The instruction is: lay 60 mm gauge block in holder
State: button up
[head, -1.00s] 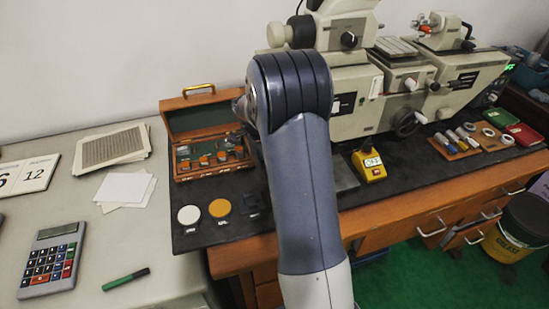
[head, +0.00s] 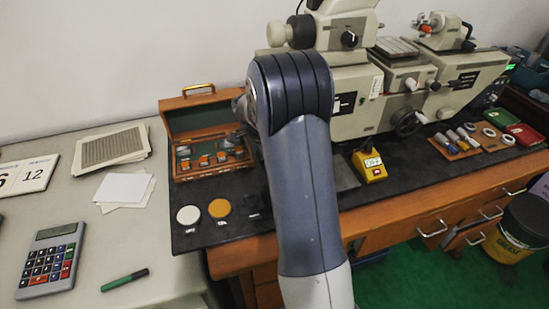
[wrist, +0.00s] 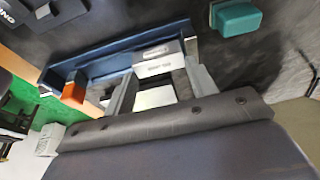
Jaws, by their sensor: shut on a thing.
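In the wrist view my gripper (wrist: 162,68) is shut on a silver-grey block with a dark printed label, which I take as the 60 mm gauge block (wrist: 157,55). The label is too small to read surely. The block lies along a long dark-blue holder (wrist: 105,57), between its walls or just above them; I cannot tell whether it touches the floor of it. An orange block (wrist: 74,93) is at the holder's left end. In the head view my arm hides the gripper, the held block and the holder.
A teal block (wrist: 236,17) lies beyond the holder. In the head view an open wooden case (head: 195,88) holds several orange-marked pieces. White and orange discs (head: 220,208) lie in front. A yellow instrument (head: 370,166) and a large grey machine (head: 365,95) stand right of my arm.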

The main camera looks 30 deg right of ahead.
jog(key=shift+f, duration=0.25)
jog(key=o, duration=1.2)
jog(key=shift+r, duration=0.1)
jog(key=shift+w+r, duration=0.1)
jog(key=shift+r, duration=0.05)
jog(key=shift+w+r+p, duration=0.1)
jog(key=shift+r+p, duration=0.3)
jog(key=shift+r, duration=0.5)
jog(key=r+p, duration=0.3)
jog(key=r, duration=0.3)
jog(key=shift+s+r, duration=0.1)
jog(key=shift+s, duration=0.1)
